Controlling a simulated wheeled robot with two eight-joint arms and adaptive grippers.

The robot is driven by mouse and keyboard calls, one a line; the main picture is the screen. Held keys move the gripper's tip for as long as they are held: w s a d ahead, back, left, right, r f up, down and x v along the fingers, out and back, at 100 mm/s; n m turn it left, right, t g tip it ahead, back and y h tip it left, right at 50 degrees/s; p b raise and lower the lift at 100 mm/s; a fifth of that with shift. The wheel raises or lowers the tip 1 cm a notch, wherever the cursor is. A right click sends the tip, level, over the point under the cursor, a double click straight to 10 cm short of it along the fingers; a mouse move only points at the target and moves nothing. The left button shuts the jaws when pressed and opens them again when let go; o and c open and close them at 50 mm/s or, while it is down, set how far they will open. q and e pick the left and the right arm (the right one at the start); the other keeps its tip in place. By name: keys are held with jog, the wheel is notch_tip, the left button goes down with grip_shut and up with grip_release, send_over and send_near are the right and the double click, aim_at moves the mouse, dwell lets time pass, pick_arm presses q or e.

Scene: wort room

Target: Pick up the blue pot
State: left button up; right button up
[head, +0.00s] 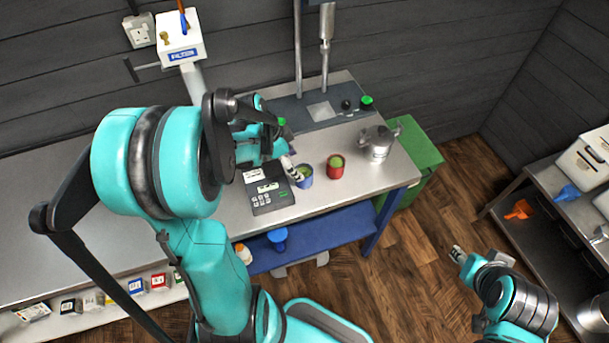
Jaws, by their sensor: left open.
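The blue pot (305,181), a small cup with green contents, stands upright on the metal table near its front edge. My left gripper (291,170) is open at the pot's left side, its fingertips close to the rim. I cannot tell whether a finger touches the pot or reaches over its rim. My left arm hides part of the table behind and left of the gripper. My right gripper (457,254) is at the lower right, above the floor and away from the table; its jaws are too small to judge.
A red pot (335,167) with green contents stands just right of the blue pot. A dark keypad device (272,194) lies to its left. A metal canister (377,145) stands farther right. A blue shelf (325,234) runs below the tabletop. Wooden floor (420,225) is open at right.

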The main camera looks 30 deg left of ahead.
aim_at(304, 172)
pick_arm(q)
jog(key=shift+x, duration=0.85)
jog(key=x, duration=0.1)
jog(key=b+x, duration=0.1)
jog(key=x, duration=0.1)
jog(key=b+x, duration=0.1)
jog(key=shift+w+d+f, duration=0.15)
jog(key=shift+d, duration=0.2)
jog(key=c, duration=1.4)
